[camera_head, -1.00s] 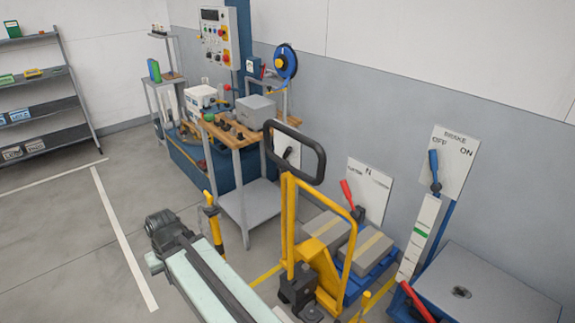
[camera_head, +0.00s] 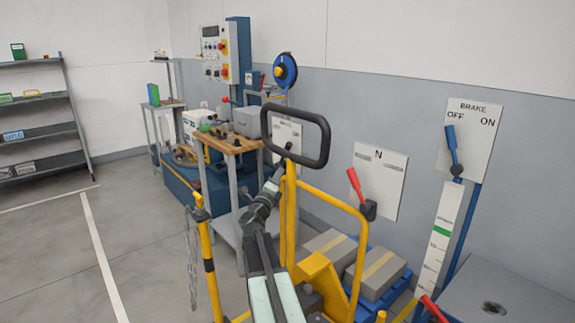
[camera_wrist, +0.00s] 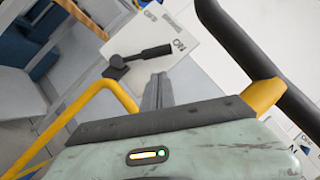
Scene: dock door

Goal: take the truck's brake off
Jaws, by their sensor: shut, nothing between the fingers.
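The BRAKE plate (camera_head: 478,150) is on the wall at right. Its blue lever (camera_head: 452,145) points up toward OFF. Another white plate (camera_head: 292,130) is behind the black handle loop of the yellow truck (camera_head: 320,275); its lettering is unreadable in the head view. In the wrist view this plate (camera_wrist: 205,62) carries a black lever (camera_wrist: 145,54) pointing toward the letters ON; its other words are blurred. My gripper (camera_head: 281,171) is shut and empty, just below and in front of that plate. In the wrist view my gripper (camera_wrist: 158,90) is apart from the lever.
The truck's black handle loop (camera_head: 325,135) and yellow frame stand close to my arm. A red lever (camera_head: 355,185) on a plate marked N is to the right. A yellow post (camera_head: 207,260) with a chain stands left. Open floor (camera_head: 50,265) lies at far left.

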